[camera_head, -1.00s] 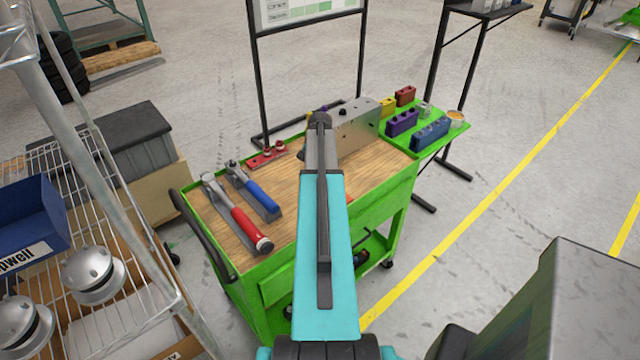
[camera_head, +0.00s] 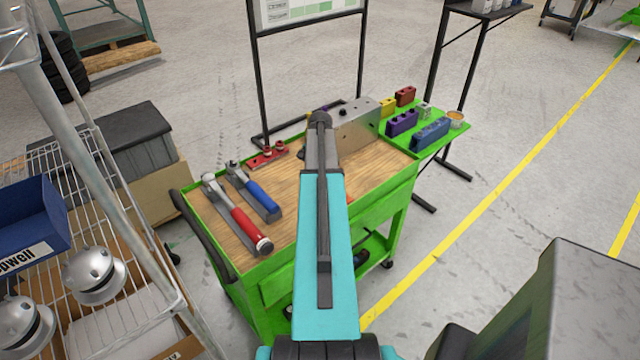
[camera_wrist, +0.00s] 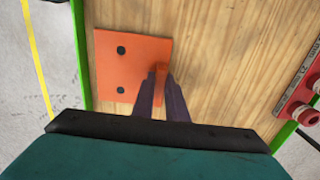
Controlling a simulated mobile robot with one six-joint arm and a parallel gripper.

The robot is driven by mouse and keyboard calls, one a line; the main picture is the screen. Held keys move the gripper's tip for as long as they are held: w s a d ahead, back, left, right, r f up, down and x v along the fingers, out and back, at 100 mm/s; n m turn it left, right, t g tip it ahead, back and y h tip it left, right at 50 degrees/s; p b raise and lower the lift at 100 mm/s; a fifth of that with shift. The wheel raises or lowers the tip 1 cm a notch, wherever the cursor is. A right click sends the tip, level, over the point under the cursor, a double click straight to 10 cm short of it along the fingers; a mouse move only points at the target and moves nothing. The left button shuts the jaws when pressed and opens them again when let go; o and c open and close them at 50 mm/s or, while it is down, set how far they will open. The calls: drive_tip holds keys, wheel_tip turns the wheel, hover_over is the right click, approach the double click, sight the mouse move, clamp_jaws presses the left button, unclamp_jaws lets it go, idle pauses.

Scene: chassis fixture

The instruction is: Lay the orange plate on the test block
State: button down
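The orange plate (camera_wrist: 110,68) lies on the wooden cart top in the wrist view. It has two dark holes and an upright tab on its right side. My gripper (camera_wrist: 162,80) has its two dark fingers on either side of this tab; I cannot tell whether they press on it. In the head view my arm hides the gripper's fingertips and most of the plate. A grey metal block (camera_head: 358,126), which looks like the test block, stands at the back right of the cart top, just beyond my wrist.
A green side shelf (camera_head: 447,137) carries several coloured blocks. A wire rack (camera_head: 120,215) stands at the left. The front middle of the cart top is clear.

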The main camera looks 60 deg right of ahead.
drive_tip(key=shift+r, duration=0.15)
drive_tip(key=shift+r+p, duration=1.7)
drive_tip(key=shift+r, duration=1.2)
